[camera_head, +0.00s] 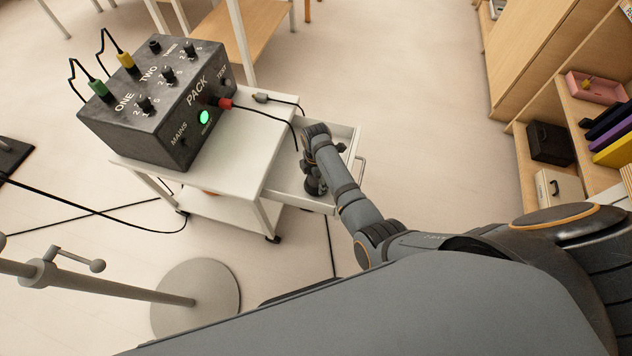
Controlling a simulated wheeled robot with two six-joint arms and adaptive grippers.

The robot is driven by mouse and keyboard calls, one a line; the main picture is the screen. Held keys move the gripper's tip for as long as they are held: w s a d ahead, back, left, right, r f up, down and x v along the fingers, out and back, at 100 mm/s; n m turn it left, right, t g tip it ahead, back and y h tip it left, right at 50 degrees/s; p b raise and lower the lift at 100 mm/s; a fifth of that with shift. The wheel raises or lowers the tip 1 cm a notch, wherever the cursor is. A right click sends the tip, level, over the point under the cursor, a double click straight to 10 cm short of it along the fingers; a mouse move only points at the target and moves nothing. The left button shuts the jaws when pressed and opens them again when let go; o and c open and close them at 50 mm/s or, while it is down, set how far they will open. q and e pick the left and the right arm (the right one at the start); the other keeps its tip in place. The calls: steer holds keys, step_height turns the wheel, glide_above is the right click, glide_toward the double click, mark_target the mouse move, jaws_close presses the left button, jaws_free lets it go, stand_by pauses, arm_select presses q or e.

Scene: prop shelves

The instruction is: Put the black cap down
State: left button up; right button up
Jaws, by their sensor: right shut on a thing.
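My right gripper (315,187) reaches down into the open white drawer (352,150) on the right side of the white trolley (243,150). It is shut on a small dark thing, taken to be the black cap. My own fingers and wrist hide most of it, and I cannot tell whether it touches the drawer floor. My left gripper is not in view.
A dark grey power pack (150,115) with a lit green lamp stands on the trolley. Green (101,90), yellow and red plugs with cables are in it. A grey-tipped cable end (262,97) lies beside it. A stand's round base (215,290) is front left; shelves (555,90) are right.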

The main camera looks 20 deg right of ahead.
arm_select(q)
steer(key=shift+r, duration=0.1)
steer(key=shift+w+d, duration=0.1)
arm_select(e)
steer(key=o, duration=1.3)
steer(key=shift+f, duration=0.1)
arm_select(q)
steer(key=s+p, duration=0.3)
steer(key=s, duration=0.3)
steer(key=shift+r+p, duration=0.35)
steer(key=shift+p, duration=0.05)
arm_select(e)
step_height(320, 180, up, 12)
steer(key=shift+r, duration=0.15)
